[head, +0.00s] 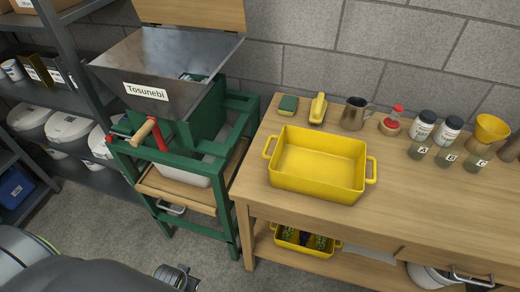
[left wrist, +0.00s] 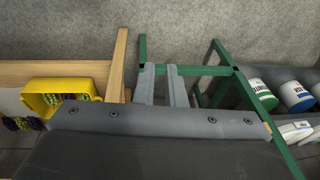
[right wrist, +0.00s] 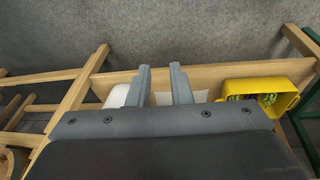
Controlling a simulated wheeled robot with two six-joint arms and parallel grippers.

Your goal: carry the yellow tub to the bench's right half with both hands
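The yellow tub (head: 318,183) is an empty rectangular tub with a handle at each end. In the head view it stands upright on the left part of the wooden bench (head: 430,215), close to the front edge. My right gripper (right wrist: 160,68) shows in the right wrist view with a wider gap, also empty. Neither wrist view shows the tub on the bench top, and neither gripper touches it.
The front right is clear. A smaller yellow bin (head: 305,247) sits below. A green-framed machine (head: 180,125) stands left.

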